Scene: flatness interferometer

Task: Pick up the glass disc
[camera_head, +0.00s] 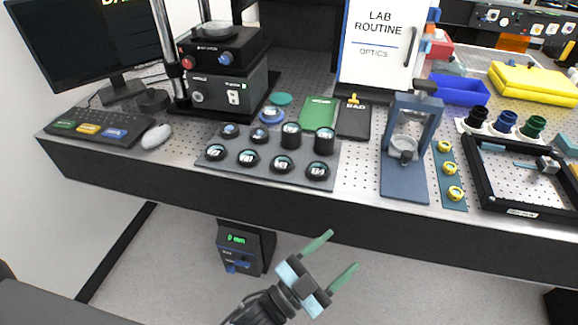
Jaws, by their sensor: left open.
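Several round glass-faced discs in black rings sit on a dark grey tray (275,178) near the bench's front edge. The front row has numbered-looking discs, such as the leftmost disc (215,152) and the rightmost disc (317,171). Behind them are a small disc (230,131) and two taller black cylinders with glass tops (291,134). I cannot tell which one is the glass disc meant. My left gripper (343,249) is open and empty, with green fingers apart, in front of and below the bench edge. My right gripper is not in view.
An instrument on a post (222,90) stands behind left of the tray. A blue press-like frame (405,185) stands right of it, beside a strip with yellow knobs (453,193). A black-framed perforated tray (520,212) is further right. Floor before the bench is mostly clear.

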